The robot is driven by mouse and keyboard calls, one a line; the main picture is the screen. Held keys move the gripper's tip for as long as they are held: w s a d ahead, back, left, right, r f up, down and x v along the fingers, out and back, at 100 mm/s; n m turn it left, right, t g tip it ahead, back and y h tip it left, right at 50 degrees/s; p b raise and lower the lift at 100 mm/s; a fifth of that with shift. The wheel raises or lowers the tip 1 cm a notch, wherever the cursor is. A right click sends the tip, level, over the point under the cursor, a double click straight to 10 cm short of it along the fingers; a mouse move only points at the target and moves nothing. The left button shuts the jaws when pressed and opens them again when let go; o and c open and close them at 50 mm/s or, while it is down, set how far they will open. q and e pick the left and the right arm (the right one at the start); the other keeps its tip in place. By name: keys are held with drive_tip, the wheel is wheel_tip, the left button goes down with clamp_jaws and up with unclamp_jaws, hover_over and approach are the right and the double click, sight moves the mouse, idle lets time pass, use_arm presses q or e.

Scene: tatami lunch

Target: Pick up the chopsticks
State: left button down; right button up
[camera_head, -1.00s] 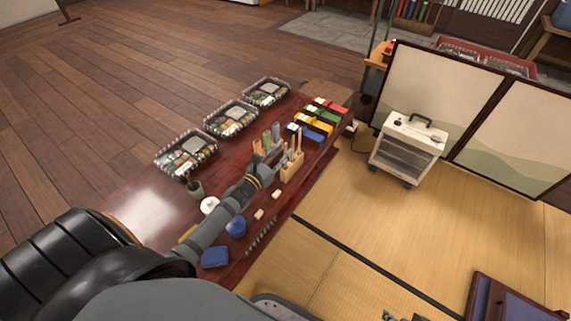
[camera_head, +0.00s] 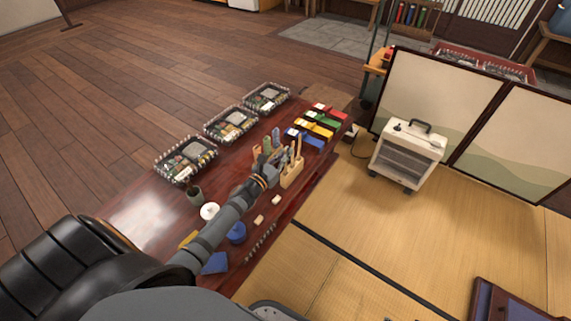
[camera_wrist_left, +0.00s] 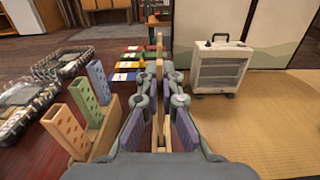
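Light wooden chopsticks (camera_head: 299,146) stand upright in a wooden holder block (camera_head: 291,178) on the dark red table (camera_head: 150,212). My left gripper (camera_head: 281,160) reaches in from the left beside the holder. In the left wrist view a tall chopstick (camera_wrist_left: 158,52) rises between the two fingers of my left gripper (camera_wrist_left: 159,78). The fingers look apart, with a gap on both sides of it; contact is not clear. The lower part of the chopsticks is partly hidden by the gripper. My right gripper is not in view.
Green, blue and orange patterned pieces stand in a rack (camera_wrist_left: 98,135) close to the gripper's left. Clear bento boxes (camera_head: 232,124) line the far edge. Coloured boxes (camera_head: 318,126) lie at the table's end. A white heater (camera_head: 409,153) stands on the tatami.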

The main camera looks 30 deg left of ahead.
use_arm(q)
wheel_tip(320, 180, up, 8)
drive_tip(key=p, duration=0.4)
drive_tip(key=shift+r+p, duration=0.15)
drive_tip(key=shift+p, duration=0.2)
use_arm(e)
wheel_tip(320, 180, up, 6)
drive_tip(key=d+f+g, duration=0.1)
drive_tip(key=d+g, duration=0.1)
use_arm(q)
drive_tip(key=shift+r+p, duration=0.4)
drive_tip(key=shift+r, duration=0.5)
drive_tip(key=shift+r+p, duration=0.9)
drive_tip(key=shift+p, duration=0.1)
wheel_tip(320, 180, up, 7)
drive_tip(key=p, duration=0.6)
drive_tip(key=shift+f, duration=0.2)
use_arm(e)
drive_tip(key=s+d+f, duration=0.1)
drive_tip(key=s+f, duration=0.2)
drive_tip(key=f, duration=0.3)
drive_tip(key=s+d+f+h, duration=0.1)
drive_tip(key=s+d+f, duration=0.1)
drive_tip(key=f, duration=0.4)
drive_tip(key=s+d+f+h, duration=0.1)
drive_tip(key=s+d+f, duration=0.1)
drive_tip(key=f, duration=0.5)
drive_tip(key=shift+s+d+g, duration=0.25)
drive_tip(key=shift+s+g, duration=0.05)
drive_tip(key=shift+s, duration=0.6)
